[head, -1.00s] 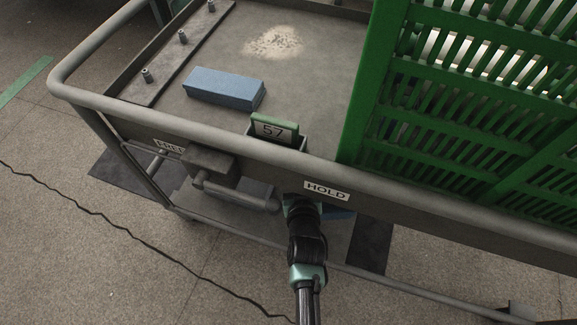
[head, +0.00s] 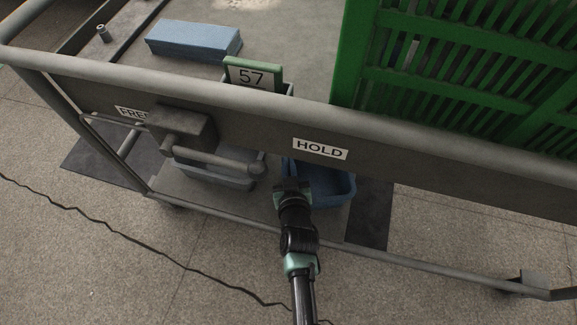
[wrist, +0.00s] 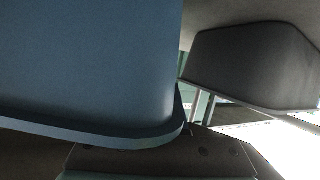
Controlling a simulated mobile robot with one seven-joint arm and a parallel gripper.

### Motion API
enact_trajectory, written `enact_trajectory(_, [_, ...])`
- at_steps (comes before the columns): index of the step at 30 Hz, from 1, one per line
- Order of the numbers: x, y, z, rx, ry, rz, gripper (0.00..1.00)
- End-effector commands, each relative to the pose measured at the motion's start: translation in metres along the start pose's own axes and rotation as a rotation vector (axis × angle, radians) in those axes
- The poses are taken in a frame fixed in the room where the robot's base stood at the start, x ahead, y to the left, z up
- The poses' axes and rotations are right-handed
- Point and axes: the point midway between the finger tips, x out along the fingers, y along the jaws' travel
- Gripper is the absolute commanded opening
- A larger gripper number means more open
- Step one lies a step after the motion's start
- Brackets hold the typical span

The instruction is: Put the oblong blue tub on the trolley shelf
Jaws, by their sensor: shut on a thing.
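The oblong blue tub (head: 335,187) is below the trolley's side rail, under the HOLD label, with its far part hidden by the side panel. My gripper (head: 291,185) is shut on the tub's near left part. In the wrist view the tub (wrist: 90,60) fills the upper left, with its rim along the bottom. The low trolley shelf (head: 258,207) shows beneath and left of the tub. The tub overlaps the shelf's right part in the head view; I cannot tell whether it touches it.
A grey tub (head: 212,172) is on the shelf to the left, partly behind a handle bar (head: 215,157). The top deck carries a blue block (head: 193,41), a number 57 sign (head: 252,77) and a green crate (head: 430,75). A dark mat (head: 370,215) lies under the trolley.

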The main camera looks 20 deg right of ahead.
Motion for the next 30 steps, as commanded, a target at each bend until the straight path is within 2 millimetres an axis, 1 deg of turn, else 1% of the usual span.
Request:
enact_trajectory(3, [0.0,0.0,-0.003,-0.001,0.003,0.001,0.0])
enact_trajectory(7, [0.001,0.0,0.002,-0.001,0.003,0.001,0.0])
enact_trajectory(8, [0.001,0.0,0.002,0.0,0.001,0.0,0.12])
enact_trajectory(12, [0.001,0.0,0.001,0.0,0.0,0.0,0.37])
enact_trajectory(13, [0.001,0.0,0.001,0.0,0.0,0.0,0.38])
enact_trajectory(20, [0.0,0.0,0.001,0.0,0.0,0.0,0.38])
enact_trajectory(24, [-0.002,0.0,-0.004,0.001,0.0,0.0,0.38])
enact_trajectory(26, [-0.01,0.0,-0.003,0.0,-0.003,-0.001,0.38])
enact_trajectory(29, [-0.028,0.0,-0.005,0.0,-0.003,-0.001,0.38])
enact_trajectory(30, [-0.036,0.0,-0.005,0.0,-0.004,-0.001,0.38])
